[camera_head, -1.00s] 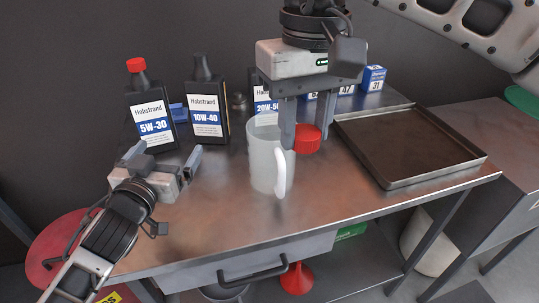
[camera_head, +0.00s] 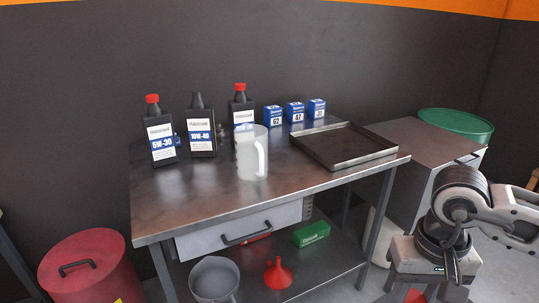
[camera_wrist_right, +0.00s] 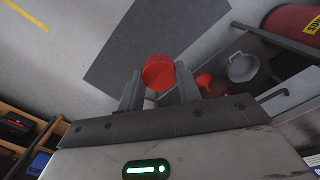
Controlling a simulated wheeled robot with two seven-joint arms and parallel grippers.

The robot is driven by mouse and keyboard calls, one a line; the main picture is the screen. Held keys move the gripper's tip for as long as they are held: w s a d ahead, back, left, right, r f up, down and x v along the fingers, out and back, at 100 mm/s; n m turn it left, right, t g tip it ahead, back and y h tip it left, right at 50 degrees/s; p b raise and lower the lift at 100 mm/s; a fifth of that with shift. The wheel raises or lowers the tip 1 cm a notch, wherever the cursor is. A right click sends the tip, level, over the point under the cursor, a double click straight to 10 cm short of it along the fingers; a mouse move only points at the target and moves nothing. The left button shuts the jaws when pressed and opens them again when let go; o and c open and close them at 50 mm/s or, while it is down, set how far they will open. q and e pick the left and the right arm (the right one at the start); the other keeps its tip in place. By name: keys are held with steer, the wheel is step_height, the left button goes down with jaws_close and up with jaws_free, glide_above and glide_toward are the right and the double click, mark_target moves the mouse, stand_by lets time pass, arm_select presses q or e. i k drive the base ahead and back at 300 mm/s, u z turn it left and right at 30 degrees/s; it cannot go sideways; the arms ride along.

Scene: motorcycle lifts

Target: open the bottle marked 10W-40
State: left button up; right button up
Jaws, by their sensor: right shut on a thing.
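The black bottle marked 10W-40 (camera_head: 201,140) stands upright on the workbench, between the 5W-30 bottle (camera_head: 160,140) and a third bottle (camera_head: 240,104). Its dark neck is bare, with no red cap on it, while both neighbours wear red caps. My right gripper (camera_head: 416,296) is low at the right, away from the bench. In the right wrist view it is shut on a red cap (camera_wrist_right: 160,72), held between the fingertips. My left gripper is out of view.
A translucent jug (camera_head: 247,158) stands in front of the third bottle, partly covering it. Behind it are blue boxes (camera_head: 295,113); a dark tray (camera_head: 343,146) lies at the right of the workbench (camera_head: 190,208). The bench's front left is clear. A red bin (camera_head: 85,270) stands lower left.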

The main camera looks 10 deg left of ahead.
mark_target(200, 117)
steer(key=z, duration=1.05)
steer(key=i, duration=1.95)
steer(key=u, duration=2.9)
steer(key=i, duration=0.5)
steer(key=u, duration=0.1)
